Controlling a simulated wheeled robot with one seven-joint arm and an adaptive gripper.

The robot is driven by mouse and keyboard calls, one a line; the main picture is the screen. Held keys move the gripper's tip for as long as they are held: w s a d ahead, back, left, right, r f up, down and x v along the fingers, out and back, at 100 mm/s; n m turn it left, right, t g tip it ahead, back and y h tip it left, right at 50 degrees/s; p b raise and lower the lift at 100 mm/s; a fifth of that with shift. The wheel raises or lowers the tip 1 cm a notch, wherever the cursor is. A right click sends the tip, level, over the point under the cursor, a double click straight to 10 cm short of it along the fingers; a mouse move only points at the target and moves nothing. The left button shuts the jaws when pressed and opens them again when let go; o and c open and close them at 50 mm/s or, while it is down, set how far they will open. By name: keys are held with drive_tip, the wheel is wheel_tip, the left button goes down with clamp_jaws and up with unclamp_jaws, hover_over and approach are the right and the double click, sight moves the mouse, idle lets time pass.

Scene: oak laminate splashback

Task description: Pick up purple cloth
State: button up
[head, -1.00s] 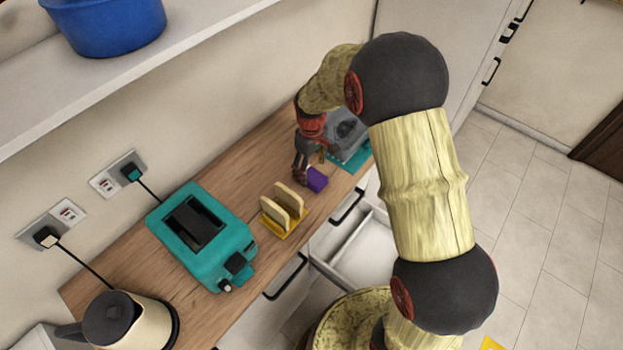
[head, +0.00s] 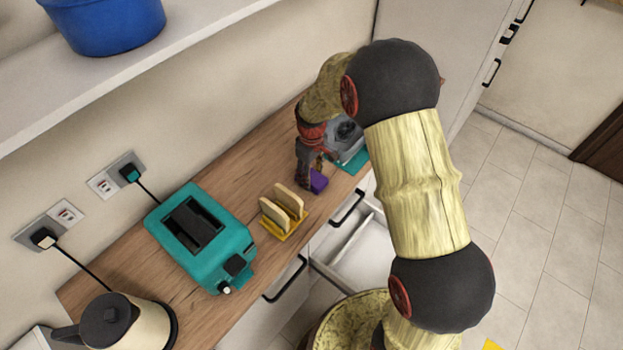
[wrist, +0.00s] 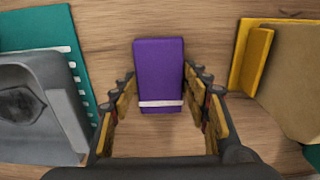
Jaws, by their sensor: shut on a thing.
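The purple cloth (head: 319,181) is a small folded block on the wooden worktop, near the front edge, and shows upright in the wrist view (wrist: 158,62) with a white stripe across its near end. My gripper (head: 310,181) is down at the cloth. In the wrist view its fingers (wrist: 162,90) stand on either side of the cloth's near part, and it is shut on the cloth. In the head view the fingers partly hide the cloth. I cannot tell any gap between cloth and worktop.
A yellow rack (head: 284,229) with toast slices stands left of the cloth, beyond it a teal toaster (head: 201,236) and a kettle (head: 124,325). A grey object (wrist: 38,112) on a teal base (wrist: 62,30) is close on the other side. A drawer (head: 362,245) stands open below.

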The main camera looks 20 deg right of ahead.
drive_tip(key=c, duration=0.5)
drive_tip(key=shift+r, duration=0.45)
wheel_tip(320, 180, up, 2)
drive_tip(key=shift+r+p, duration=0.1)
drive_tip(key=shift+p, duration=0.25)
drive_tip(key=s+d+r+p, duration=0.1)
drive_tip(key=s+r, duration=0.2)
drive_tip(key=s, duration=0.1)
drive_tip(key=s+d+r+p, duration=0.1)
drive_tip(key=s+d+r, duration=0.1)
drive_tip(key=s+r, duration=0.1)
drive_tip(key=s+d+r+p, duration=0.1)
drive_tip(key=s+d+r, duration=0.1)
drive_tip(key=s+r, duration=0.2)
drive_tip(key=shift+s+d, duration=0.2)
drive_tip(key=shift+s, duration=0.75)
drive_tip(key=o, duration=0.8)
drive_tip(key=shift+c, duration=0.2)
drive_tip(key=c, duration=0.5)
